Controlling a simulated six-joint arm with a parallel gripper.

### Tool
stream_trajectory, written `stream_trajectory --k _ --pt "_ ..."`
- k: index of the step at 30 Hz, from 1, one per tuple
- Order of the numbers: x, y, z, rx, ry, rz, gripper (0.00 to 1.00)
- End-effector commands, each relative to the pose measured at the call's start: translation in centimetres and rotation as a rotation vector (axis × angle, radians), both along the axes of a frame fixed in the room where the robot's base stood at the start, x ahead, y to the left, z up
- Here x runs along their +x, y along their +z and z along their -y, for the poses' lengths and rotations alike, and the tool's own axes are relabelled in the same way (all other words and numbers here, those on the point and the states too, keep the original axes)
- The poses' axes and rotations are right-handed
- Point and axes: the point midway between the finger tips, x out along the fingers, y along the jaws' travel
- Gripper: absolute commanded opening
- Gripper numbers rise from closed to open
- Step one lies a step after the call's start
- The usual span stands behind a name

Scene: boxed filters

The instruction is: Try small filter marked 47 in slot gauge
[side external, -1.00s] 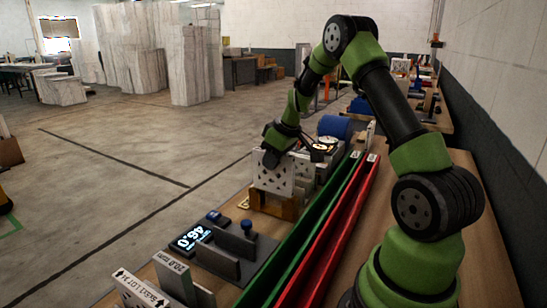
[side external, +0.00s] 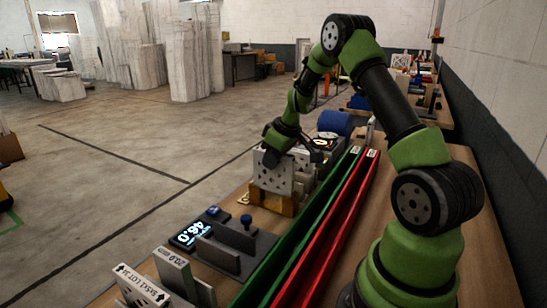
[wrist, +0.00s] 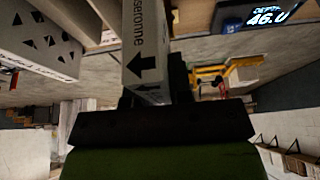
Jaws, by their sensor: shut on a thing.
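My gripper (side external: 275,146) is at the perforated white plates beyond the gauge in the side view. In the wrist view my gripper (wrist: 150,97) is shut on a pale narrow boxed filter (wrist: 147,42) with black arrows and lettering ending "eronne". No 47 is legible on its visible face, and its far end runs out of the picture. The slot gauge (side external: 222,257), with grey upright plates and a blue knob, stands nearer the camera, apart from my gripper. Its display (side external: 190,232) reads 46.0; it also shows in the wrist view (wrist: 266,14).
A green channel (side external: 310,215) and a red channel (side external: 336,216) run along the bench right of the gauge. Boxed filters (side external: 142,285) stand at the near end. Perforated white plates (side external: 272,178) rise from a wooden stand (side external: 270,201). A blue cylinder (side external: 334,122) lies behind.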

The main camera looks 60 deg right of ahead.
Motion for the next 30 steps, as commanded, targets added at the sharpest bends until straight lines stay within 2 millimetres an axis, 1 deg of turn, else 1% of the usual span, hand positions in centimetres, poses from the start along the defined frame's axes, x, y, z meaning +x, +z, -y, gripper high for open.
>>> stream_trajectory --k 30 --pt "0.0 -1.8 0.0 -0.001 0.0 0.0 0.0"
